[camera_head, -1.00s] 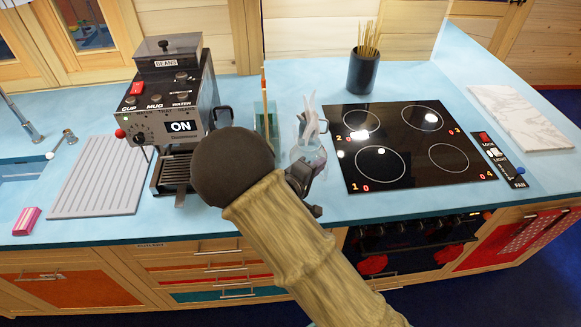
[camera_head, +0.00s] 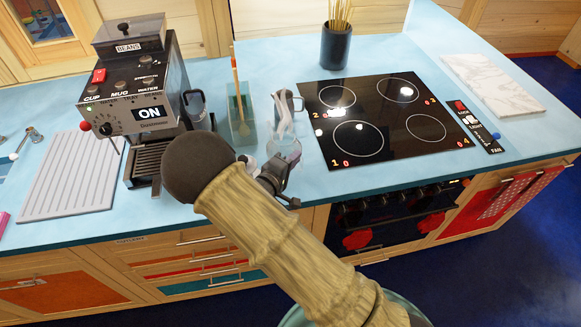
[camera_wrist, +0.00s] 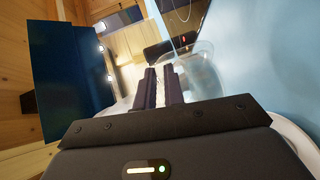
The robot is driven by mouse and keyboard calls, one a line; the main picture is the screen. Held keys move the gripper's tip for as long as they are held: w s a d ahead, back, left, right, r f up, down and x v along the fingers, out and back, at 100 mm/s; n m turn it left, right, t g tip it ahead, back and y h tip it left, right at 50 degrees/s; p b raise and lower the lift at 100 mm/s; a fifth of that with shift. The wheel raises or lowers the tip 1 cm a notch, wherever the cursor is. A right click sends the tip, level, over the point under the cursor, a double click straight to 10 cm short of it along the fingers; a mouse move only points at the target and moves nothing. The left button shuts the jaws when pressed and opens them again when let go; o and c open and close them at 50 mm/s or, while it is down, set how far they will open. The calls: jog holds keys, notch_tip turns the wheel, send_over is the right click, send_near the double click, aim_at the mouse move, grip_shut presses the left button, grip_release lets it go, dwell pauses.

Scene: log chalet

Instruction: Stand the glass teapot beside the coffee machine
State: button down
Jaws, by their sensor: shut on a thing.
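The coffee machine (camera_head: 150,118), dark with a lit ON panel, stands on the blue counter at the left of the head view. The clear glass teapot (camera_head: 289,150) is right of it, near the hob's left edge. My gripper (camera_head: 272,180) is at the teapot's near side, partly hidden by my arm. In the wrist view my gripper's dark fingers (camera_wrist: 165,86) are shut on a pale strip, seemingly the handle, with the clear glass body (camera_wrist: 203,72) just beyond. I cannot tell whether the teapot's base touches the counter.
A green-tinted glass container (camera_head: 242,127) with a wooden utensil stands between machine and teapot. A metal jug (camera_head: 290,101) is behind the teapot. The black hob (camera_head: 385,120) lies right; a ridged drainboard (camera_head: 70,175) lies left.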

jog(key=shift+f, duration=0.7)
jog(key=shift+f+p, duration=0.5)
jog(key=shift+f, duration=1.6)
jog(key=c, duration=1.5)
grip_release()
jog(key=shift+w+d, duration=0.1)
jog(key=shift+w, duration=0.05)
